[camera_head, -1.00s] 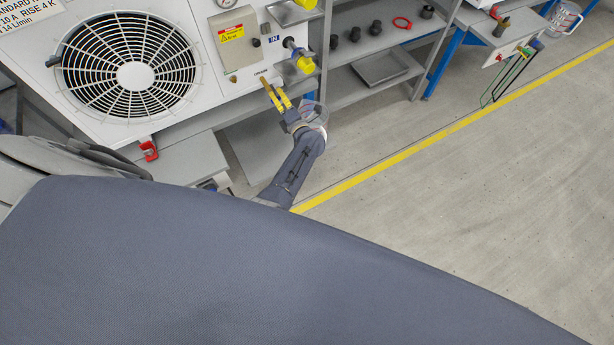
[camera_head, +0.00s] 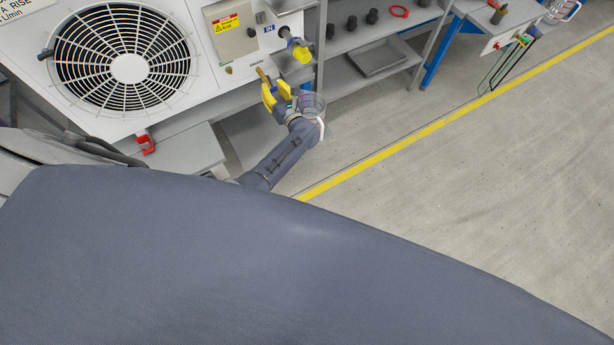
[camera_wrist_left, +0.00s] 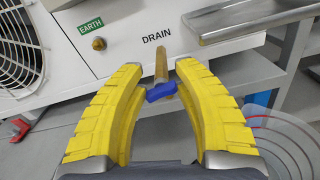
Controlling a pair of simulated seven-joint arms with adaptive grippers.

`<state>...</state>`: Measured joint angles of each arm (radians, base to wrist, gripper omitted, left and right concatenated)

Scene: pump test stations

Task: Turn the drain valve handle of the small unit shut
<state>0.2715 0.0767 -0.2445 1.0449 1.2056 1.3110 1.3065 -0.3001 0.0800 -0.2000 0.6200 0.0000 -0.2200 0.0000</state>
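The small unit is a white cabinet (camera_head: 205,90) with a round fan grille at the upper left of the head view. Its brass drain pipe (camera_wrist_left: 161,64) sticks out beneath the word DRAIN in the left wrist view. The blue valve handle (camera_wrist_left: 161,92) sits at the pipe's near end, lying crosswise to it. My left gripper (camera_head: 274,91) has yellow fingers and is at the unit's lower right corner. My right gripper is not in view.
A metal tray edge (camera_wrist_left: 250,20) juts out right of the drain. Grey shelves (camera_head: 375,55) hold dark parts. A green EARTH label (camera_wrist_left: 90,26) is left.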

